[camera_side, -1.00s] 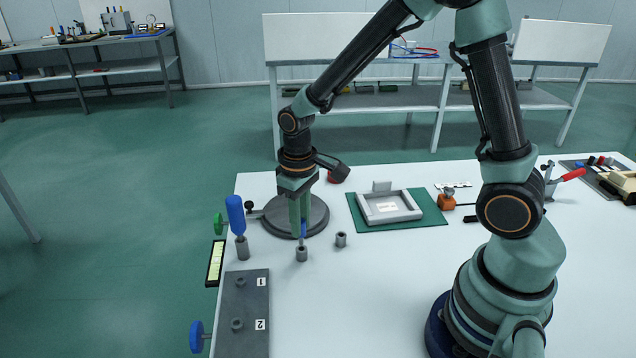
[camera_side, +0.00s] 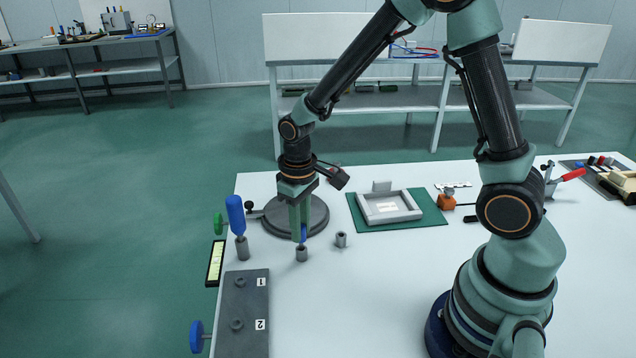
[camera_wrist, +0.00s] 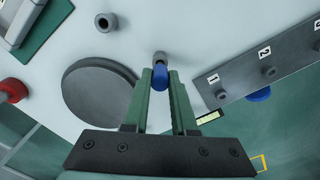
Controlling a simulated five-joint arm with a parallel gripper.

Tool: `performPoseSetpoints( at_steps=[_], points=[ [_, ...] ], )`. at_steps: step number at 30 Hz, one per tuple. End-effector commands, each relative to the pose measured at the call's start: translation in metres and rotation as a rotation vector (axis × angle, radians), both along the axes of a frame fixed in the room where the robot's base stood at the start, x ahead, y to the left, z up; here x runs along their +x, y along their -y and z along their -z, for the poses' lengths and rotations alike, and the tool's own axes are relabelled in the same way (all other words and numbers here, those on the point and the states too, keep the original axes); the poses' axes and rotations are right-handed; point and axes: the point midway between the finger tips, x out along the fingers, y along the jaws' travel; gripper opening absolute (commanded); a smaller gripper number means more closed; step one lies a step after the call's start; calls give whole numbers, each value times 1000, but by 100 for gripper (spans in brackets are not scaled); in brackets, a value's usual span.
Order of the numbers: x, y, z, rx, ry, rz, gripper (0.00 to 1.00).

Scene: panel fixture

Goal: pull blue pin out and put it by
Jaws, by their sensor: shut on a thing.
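My gripper (camera_side: 300,236) is shut on a blue pin (camera_side: 304,233), pointing down over a small grey socket (camera_side: 302,255). In the wrist view, the blue pin (camera_wrist: 158,75) sits between the two green fingers of my gripper (camera_wrist: 161,80), with the grey socket (camera_wrist: 160,58) just beyond it. The pin's lower end is at the socket's mouth; I cannot tell how deep it sits. A larger blue handle (camera_side: 235,214) stands slightly tilted in another grey socket (camera_side: 242,248) to the left.
An empty grey socket (camera_side: 341,240) stands to the right. A round dark disc (camera_side: 316,219) lies behind my gripper. A grey panel (camera_side: 241,315) marked 1 and 2 with a blue knob (camera_side: 197,337) is at front left. A grey tray (camera_side: 388,217) lies on a green mat. The front middle is clear.

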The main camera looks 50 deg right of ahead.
Motion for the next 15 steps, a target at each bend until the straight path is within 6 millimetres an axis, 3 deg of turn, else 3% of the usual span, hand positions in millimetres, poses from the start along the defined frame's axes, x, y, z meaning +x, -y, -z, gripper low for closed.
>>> performPoseSetpoints(
  at_steps=[15],
  points=[
    [0,0,11,0,-1,0,0]
  ],
)
